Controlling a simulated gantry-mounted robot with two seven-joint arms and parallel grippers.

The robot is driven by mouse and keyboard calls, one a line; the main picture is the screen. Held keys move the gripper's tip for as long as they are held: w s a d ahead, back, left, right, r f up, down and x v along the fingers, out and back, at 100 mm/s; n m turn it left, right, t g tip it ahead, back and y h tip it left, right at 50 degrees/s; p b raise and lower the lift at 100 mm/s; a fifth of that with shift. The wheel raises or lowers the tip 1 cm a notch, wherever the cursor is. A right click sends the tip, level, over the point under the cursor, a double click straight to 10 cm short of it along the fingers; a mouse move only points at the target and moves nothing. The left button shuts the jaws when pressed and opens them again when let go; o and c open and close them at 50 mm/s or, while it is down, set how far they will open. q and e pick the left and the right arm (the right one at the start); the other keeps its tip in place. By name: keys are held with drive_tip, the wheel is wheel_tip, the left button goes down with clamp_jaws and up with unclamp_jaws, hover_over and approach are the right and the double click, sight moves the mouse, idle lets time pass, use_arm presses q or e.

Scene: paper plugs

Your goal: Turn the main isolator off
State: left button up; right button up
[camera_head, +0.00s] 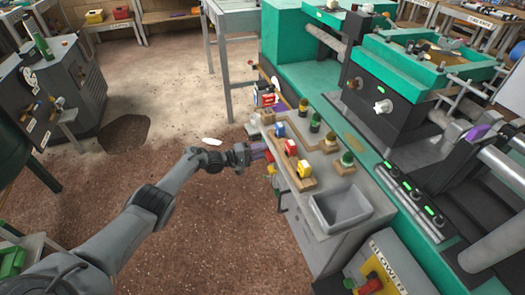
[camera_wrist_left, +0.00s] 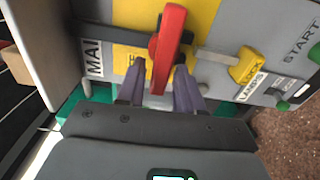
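The main isolator is a red lever handle (camera_wrist_left: 168,45) on a yellow plate (camera_wrist_left: 200,18), beside a partly hidden label reading "MAI" (camera_wrist_left: 95,58). In the left wrist view the handle stands nearly upright in the picture, its top leaning slightly right. My left gripper (camera_wrist_left: 160,72) is open, its two purple fingers on either side of the handle's lower part, with gaps showing. I cannot tell whether either finger touches it. In the head view my left gripper (camera_head: 262,154) is at the side of the grey cabinet, and the handle is mostly hidden. My right gripper is not in view.
A yellow switch (camera_wrist_left: 245,66) by a "LAMPS" label and a green button by "START" (camera_wrist_left: 300,42) share the panel. On the cabinet top are coloured blocks (camera_head: 291,147), bottles (camera_head: 315,122) and a grey bin (camera_head: 340,208). Open floor (camera_head: 220,225) lies left.

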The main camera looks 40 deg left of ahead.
use_arm(q)
drive_tip(key=shift+o, duration=0.5)
drive_tip(key=p+v, duration=0.4)
drive_tip(key=v, duration=0.7)
drive_tip(key=shift+f+p, duration=0.1)
drive_tip(key=shift+p, duration=0.2)
